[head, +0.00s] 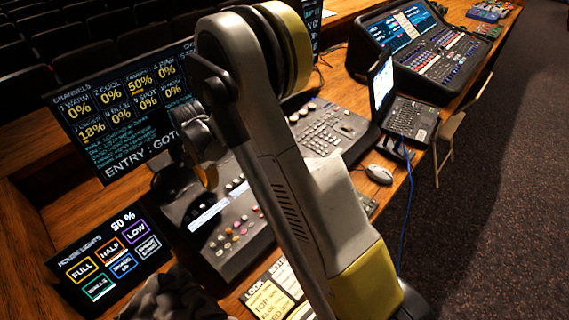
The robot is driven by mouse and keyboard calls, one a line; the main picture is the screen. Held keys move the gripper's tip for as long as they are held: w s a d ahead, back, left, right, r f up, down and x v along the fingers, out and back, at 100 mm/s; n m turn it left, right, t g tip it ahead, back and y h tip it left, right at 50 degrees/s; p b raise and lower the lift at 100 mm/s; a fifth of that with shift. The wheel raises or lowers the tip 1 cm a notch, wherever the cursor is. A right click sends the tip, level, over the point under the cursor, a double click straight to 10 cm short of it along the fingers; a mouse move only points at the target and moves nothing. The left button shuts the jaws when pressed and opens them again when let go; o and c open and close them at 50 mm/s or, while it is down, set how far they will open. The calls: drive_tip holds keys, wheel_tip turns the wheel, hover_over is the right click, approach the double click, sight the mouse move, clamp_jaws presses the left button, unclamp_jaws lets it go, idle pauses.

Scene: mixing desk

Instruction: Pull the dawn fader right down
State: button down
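The lighting desk (235,237) lies under my arm, with coloured buttons, a pale strip and dark controls on its near left part. The dawn fader cannot be picked out; labels are too small to read and my arm covers much of the desk. My gripper (206,172) seems to be the dark part with a yellowish tip hanging left of my arm, over the desk's left part. Its fingers are not clear, and I cannot tell whether it touches the desk. The channel screen (120,115) behind shows percentages, including 50% and 18%, and "ENTRY: GOTO".
A house lights touch panel (112,255) reads 50% at lower left. Printed sheets (268,297) lie at the front. A mouse (379,174), a laptop-like device (408,118) and a second console (425,52) stand to the right. A blue cable (408,205) hangs over the front edge.

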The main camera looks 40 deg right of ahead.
sight(220, 198)
drive_tip(key=shift+s+f+b, duration=0.15)
drive_tip(key=shift+f+b, duration=0.3)
drive_tip(key=shift+f, duration=0.1)
drive_tip(key=shift+s+d, duration=0.1)
drive_tip(key=shift+s, duration=0.1)
drive_tip(key=shift+s+d, duration=0.15)
drive_tip(key=shift+s, duration=0.75)
drive_tip(key=shift+s+b, duration=0.1)
drive_tip(key=shift+b, duration=0.2)
drive_tip(key=shift+s+d, duration=0.2)
drive_tip(key=shift+s, duration=0.6)
drive_tip(key=shift+w+r+p, duration=0.1)
drive_tip(key=shift+r+p, duration=0.5)
drive_tip(key=shift+r, duration=0.45)
drive_tip(key=shift+w+a+r+p, duration=0.1)
drive_tip(key=shift+w+r+p, duration=0.05)
drive_tip(key=shift+r+p, duration=0.3)
drive_tip(key=shift+w+r+p, duration=0.15)
drive_tip(key=shift+r+p, duration=0.15)
drive_tip(key=shift+r, duration=0.25)
drive_tip(key=shift+w+r, duration=0.25)
drive_tip(key=shift+r, duration=0.05)
